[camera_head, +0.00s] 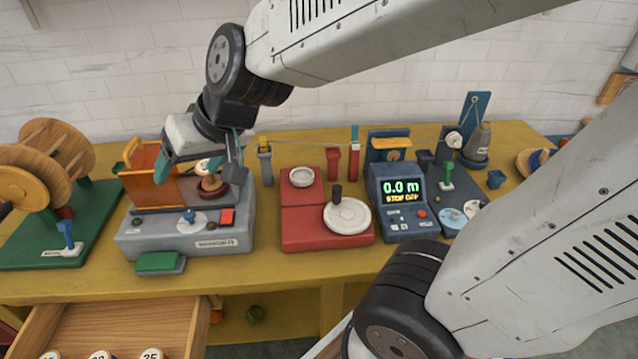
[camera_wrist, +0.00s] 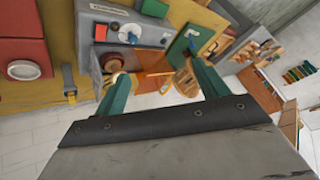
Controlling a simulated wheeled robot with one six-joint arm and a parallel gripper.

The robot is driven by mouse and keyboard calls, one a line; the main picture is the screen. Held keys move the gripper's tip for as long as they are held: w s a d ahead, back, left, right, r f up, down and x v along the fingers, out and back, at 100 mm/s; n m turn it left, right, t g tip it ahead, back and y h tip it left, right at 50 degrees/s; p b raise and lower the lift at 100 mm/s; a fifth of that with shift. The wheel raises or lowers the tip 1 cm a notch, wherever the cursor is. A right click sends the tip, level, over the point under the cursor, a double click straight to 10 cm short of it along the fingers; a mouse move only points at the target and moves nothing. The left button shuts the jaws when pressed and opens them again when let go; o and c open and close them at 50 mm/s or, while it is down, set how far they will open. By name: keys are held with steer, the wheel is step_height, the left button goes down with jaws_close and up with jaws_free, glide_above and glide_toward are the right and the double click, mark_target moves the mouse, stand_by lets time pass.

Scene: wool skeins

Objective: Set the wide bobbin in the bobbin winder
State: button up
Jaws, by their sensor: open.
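The bobbin winder (camera_head: 185,242) is a grey box on the bench with a red button, a blue knob on a white disc and a raised orange flap (camera_head: 140,190). Its grey body also shows in the wrist view (camera_wrist: 150,37). Nothing is visibly held. I cannot identify the wide bobbin for sure.
An open wooden drawer (camera_head: 185,322) at the front left holds round white pieces with numbers. A green-based stand with wooden wheels (camera_head: 60,150) is left of the winder. A red crank unit (camera_head: 300,228) and a blue meter reading 0.0 m (camera_head: 402,188) stand to its right.

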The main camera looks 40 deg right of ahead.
steer(key=s+d+g+h, duration=0.2)
steer(key=s+d, duration=0.3)
steer(key=s, duration=0.3)
steer(key=s+d+g+h, duration=0.2)
steer(key=s+d, duration=0.4)
steer(key=s, duration=0.3)
steer(key=shift+s+d+g, duration=0.15)
steer(key=shift+g, duration=0.55)
steer(key=shift+o, duration=0.5)
